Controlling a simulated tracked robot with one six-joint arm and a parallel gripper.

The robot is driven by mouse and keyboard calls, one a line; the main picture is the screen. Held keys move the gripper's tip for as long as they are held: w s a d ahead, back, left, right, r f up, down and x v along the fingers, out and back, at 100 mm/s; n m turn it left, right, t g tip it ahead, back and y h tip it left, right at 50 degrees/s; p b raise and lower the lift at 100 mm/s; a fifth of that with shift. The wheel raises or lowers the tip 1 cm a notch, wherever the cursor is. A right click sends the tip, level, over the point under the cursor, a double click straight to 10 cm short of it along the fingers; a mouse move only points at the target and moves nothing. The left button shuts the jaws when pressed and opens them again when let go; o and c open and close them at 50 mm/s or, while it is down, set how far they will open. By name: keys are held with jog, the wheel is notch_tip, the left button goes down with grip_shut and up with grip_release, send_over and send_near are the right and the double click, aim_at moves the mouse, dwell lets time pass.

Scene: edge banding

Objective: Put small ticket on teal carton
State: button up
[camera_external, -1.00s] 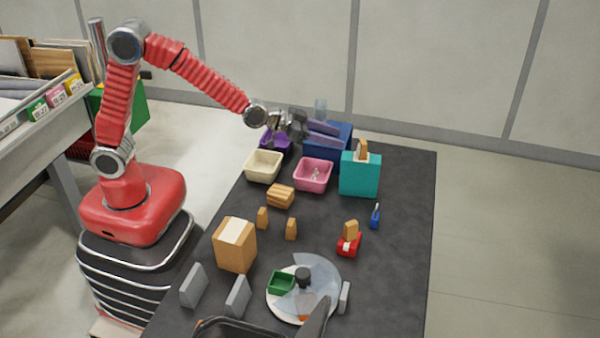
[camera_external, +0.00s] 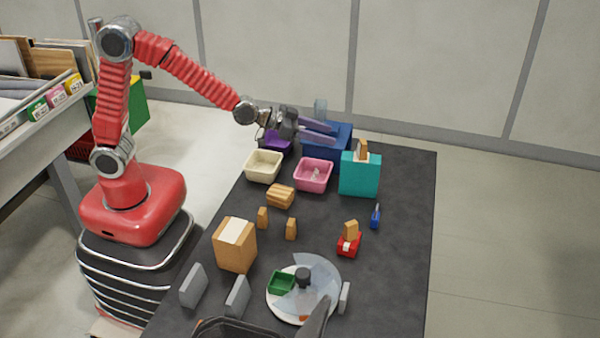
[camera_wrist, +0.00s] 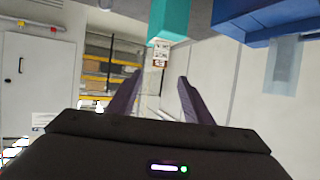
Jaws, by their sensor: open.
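The teal carton (camera_external: 360,178) stands upright near the far right of the dark table. A tan piece with a pale face (camera_external: 361,151) sticks up from its top. In the wrist view the teal carton (camera_wrist: 169,20) shows inverted at the top, with a small white printed piece (camera_wrist: 160,52) at its edge. I cannot tell whether this is the small ticket. My gripper (camera_external: 328,133) is open, above the blue box and to the left of the teal carton. In the wrist view nothing shows between its purple fingers (camera_wrist: 160,78).
A blue box (camera_external: 340,142) and a purple bin (camera_external: 275,144) stand at the back. A cream bin (camera_external: 263,167) and a pink bin (camera_external: 314,178) holding a small pale item are nearer. Tan blocks, a red holder (camera_external: 348,245) and a round turntable (camera_external: 304,312) stand in front.

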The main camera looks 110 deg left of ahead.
jog(key=s+d+r+m+g+h, duration=0.1)
jog(key=s+d+r+h, duration=0.1)
jog(key=s+d, duration=0.55)
jog(key=s+d+r+m+g+h, duration=0.2)
jog(key=s+d, duration=0.5)
jog(key=d, duration=0.1)
jog(key=s+d+f+g, duration=0.1)
jog(key=s+d+g, duration=0.1)
jog(key=s, duration=0.9)
jog(key=s+d+f+m+g+h, duration=0.1)
jog(key=s+d, duration=0.3)
jog(key=s, duration=0.6)
jog(key=shift+s+f+g, duration=0.35)
jog(key=shift+s+g, duration=0.05)
